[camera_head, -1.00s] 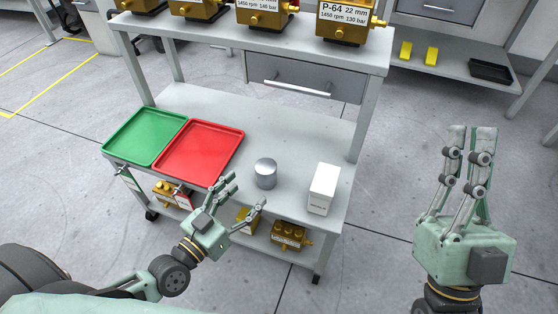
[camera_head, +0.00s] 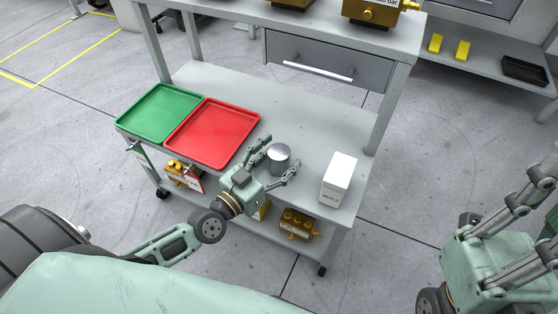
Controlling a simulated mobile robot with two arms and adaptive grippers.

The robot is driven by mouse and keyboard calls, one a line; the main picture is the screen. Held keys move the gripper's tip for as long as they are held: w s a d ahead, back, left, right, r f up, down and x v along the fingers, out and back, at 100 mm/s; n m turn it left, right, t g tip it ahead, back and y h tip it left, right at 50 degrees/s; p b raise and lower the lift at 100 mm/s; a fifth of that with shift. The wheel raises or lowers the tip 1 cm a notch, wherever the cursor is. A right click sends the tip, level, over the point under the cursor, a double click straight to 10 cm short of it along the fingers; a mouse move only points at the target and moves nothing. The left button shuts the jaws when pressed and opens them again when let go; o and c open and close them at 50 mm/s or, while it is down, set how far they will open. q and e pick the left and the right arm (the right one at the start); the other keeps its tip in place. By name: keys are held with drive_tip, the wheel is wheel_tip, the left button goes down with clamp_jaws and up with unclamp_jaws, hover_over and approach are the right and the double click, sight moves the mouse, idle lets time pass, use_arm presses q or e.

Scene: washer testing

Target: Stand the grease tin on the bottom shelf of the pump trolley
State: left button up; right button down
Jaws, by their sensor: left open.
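The grease tin, a small grey metal cylinder (camera_head: 279,156), stands upright on the middle shelf of the pump trolley (camera_head: 310,138), right of the red tray. My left gripper (camera_head: 277,158) is open, with its fingers on either side of the tin; I cannot tell whether they touch it. The bottom shelf (camera_head: 271,238) lies below and holds brass pumps, and my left gripper and arm hide part of it. My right gripper (camera_head: 545,200) is at the right edge, clear of the trolley; its fingertips are partly cut off, so its opening cannot be told.
A green tray (camera_head: 162,112) and a red tray (camera_head: 212,132) lie on the middle shelf's left. A white box (camera_head: 339,180) stands right of the tin. Brass pumps (camera_head: 297,224) and (camera_head: 183,174) sit on the bottom shelf. A drawer (camera_head: 328,62) hangs above.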

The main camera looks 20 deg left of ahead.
use_arm(q)
drive_tip(key=shift+w+d, duration=0.15)
drive_tip(key=shift+w, duration=0.25)
drive_tip(key=c, duration=1.3)
drive_tip(key=shift+c, duration=1.2)
drive_tip(key=shift+r, duration=0.15)
